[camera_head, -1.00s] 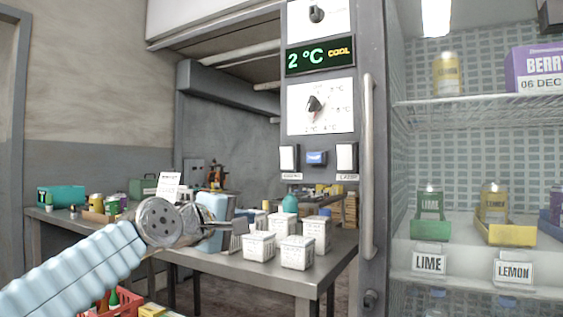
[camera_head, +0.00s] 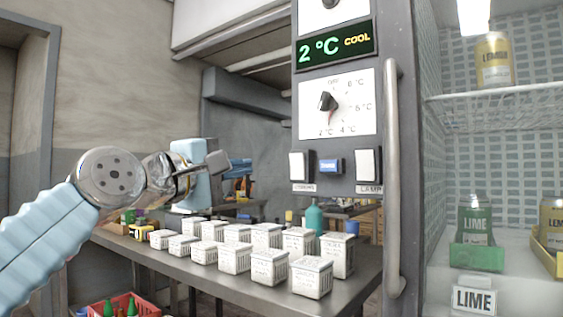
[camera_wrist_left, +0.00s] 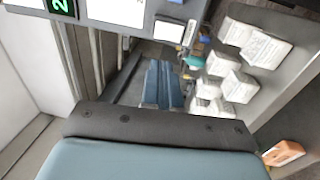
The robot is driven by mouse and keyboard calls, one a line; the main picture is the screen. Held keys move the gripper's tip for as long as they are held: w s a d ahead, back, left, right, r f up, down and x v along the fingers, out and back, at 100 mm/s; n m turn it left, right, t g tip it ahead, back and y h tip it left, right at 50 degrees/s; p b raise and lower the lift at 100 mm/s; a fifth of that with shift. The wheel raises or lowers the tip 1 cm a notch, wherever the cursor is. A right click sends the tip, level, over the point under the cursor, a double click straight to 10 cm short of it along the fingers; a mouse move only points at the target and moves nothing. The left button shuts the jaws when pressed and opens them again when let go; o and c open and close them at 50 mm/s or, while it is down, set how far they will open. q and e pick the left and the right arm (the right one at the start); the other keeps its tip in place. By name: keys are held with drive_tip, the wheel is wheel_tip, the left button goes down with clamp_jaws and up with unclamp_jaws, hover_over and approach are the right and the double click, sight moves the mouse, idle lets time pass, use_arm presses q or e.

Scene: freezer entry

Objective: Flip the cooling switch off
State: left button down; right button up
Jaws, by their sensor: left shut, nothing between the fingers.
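The cooling switch (camera_head: 302,166) is the white rocker at the left of the panel's lower row, above a small label that is hard to read. A white rocker in a dark frame, probably the same switch (camera_wrist_left: 168,31), shows at the top of the left wrist view. My left gripper (camera_head: 222,162) is shut and empty. In the head view it is left of the switch, at about its height, with a clear gap. The display (camera_head: 335,47) reads 2 °C and COOL. My right gripper is not in view.
A blue button (camera_head: 331,166) and the lamp switch (camera_head: 368,164) sit right of the cooling switch, below a dial (camera_head: 328,101). A vertical door handle (camera_head: 392,180) stands to the right. Several white boxes (camera_head: 268,267) cover the table below. A red crate (camera_head: 113,302) is low at left.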

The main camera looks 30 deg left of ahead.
sight(294, 159)
use_arm(q)
drive_tip(key=w+p, duration=0.1)
drive_tip(key=w, duration=0.3)
drive_tip(key=w+r+p, duration=0.1)
drive_tip(key=w, duration=0.4)
drive_tip(key=w+d+p, duration=0.1)
drive_tip(key=w, duration=0.3)
drive_tip(key=shift+w+r+p, duration=0.3)
drive_tip(key=shift+w+r, duration=0.05)
drive_tip(key=shift+w, duration=0.05)
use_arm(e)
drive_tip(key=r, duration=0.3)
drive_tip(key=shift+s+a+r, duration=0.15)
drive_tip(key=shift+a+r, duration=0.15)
use_arm(q)
drive_tip(key=shift+s, duration=0.1)
